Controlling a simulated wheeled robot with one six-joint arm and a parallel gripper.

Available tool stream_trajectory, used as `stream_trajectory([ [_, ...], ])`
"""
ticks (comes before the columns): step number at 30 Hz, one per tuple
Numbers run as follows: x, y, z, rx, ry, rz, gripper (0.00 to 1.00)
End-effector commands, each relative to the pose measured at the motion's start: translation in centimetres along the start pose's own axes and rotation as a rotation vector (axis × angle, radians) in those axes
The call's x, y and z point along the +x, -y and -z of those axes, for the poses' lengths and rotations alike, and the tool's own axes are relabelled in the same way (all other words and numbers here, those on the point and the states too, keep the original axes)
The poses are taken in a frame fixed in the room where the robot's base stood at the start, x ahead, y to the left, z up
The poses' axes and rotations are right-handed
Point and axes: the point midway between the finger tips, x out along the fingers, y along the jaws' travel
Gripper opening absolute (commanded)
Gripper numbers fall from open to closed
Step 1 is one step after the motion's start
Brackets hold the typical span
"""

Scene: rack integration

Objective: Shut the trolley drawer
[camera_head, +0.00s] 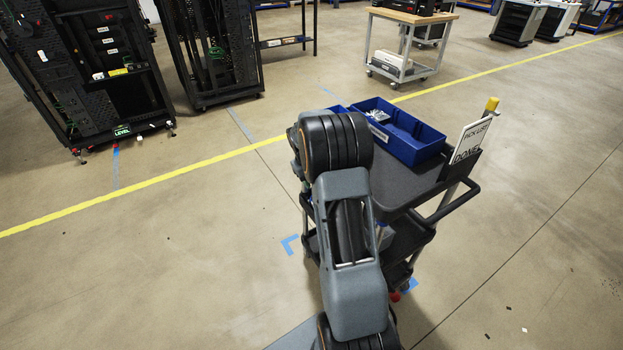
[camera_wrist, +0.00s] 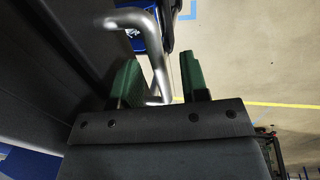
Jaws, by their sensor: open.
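The dark grey trolley (camera_head: 405,182) stands at centre right in the head view, partly behind my arm. Its drawer cannot be made out there. In the wrist view, a bent metal bar handle (camera_wrist: 151,48) runs down from the top, beside a large dark panel (camera_wrist: 50,75) on the left. I cannot tell whether that panel is the drawer front or how far the drawer is out. My gripper (camera_wrist: 162,80) is open, with green fingers on either side of the handle's lower part. Contact cannot be seen. My gripper is hidden in the head view.
A blue divided bin (camera_head: 418,140) sits on the trolley top, with a pick list sign (camera_head: 470,138) beside it. A push handle (camera_head: 455,203) sticks out at the right. Black racks (camera_head: 210,50) stand at the back left. The floor is clear on both sides.

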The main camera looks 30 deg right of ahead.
Motion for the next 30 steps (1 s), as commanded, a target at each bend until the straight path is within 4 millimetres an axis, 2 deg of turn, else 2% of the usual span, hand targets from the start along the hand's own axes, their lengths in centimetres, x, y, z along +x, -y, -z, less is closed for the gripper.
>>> stream_trajectory([
  [5, -0.2, 0.0, 0.0, 0.000, 0.001, 0.000, 0.41],
  [8, -1.1, 0.0, 0.0, 0.000, -0.001, 0.000, 0.41],
  [21, -9.6, 0.0, 0.1, 0.000, -0.003, -0.001, 0.41],
  [30, -13.2, 0.0, 0.1, 0.000, -0.002, 0.000, 0.41],
])
